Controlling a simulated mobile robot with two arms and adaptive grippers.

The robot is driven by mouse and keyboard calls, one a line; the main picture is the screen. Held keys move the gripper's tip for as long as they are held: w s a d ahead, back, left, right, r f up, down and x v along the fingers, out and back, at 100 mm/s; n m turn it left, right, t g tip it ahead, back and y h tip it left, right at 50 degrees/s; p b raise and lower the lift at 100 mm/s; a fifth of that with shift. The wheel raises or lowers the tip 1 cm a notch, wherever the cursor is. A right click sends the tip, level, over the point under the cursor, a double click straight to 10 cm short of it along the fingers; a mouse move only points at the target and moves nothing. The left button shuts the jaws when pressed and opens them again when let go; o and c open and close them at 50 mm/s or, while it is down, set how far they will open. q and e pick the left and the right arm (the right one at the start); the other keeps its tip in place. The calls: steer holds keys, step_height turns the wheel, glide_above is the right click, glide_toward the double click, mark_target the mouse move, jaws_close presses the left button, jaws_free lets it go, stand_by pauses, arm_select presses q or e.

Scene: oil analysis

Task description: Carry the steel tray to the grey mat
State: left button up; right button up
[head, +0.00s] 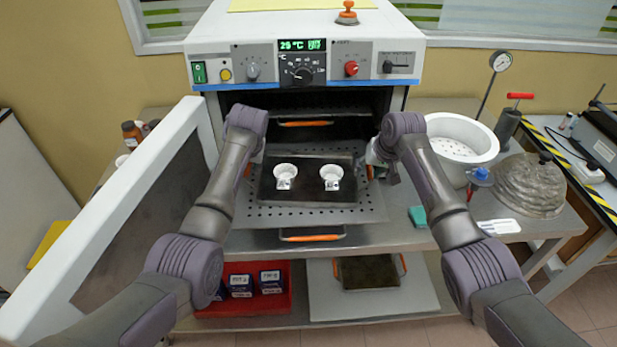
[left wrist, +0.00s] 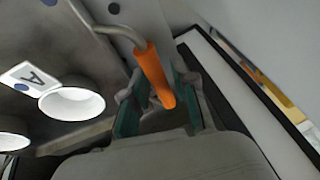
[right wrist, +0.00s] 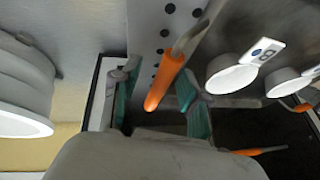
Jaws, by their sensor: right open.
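The steel tray (head: 308,196) is a dark, flat tray on a perforated shelf at the oven mouth. It carries two small white cups (head: 285,171) (head: 331,172) with tags. It has orange handles on its left (left wrist: 153,75) and right (right wrist: 170,82) sides. My left gripper (left wrist: 158,110) is open, with its fingers on either side of the left handle. My right gripper (right wrist: 155,98) is open around the right handle. In the head view the wrists hide most of both handles. A light grey sheet (head: 415,293), probably the grey mat, lies on the lower shelf.
A dark, orange-handled tray (head: 368,273) lies on that sheet, beside a red bin (head: 212,308) of labelled boxes. The open oven door (head: 135,190) stands left. A white pot (head: 462,138) and a grey domed object (head: 532,186) stand right.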

arm_select(q)
steer(key=c, duration=0.4)
arm_select(e)
steer(key=c, duration=0.4)
arm_select(q)
jaws_close()
arm_select(e)
jaws_close()
arm_select(q)
steer(key=shift+w+r, duration=0.1)
steer(key=shift+r, duration=0.05)
arm_select(e)
steer(key=shift+w+r, duration=0.1)
steer(key=shift+r, duration=0.05)
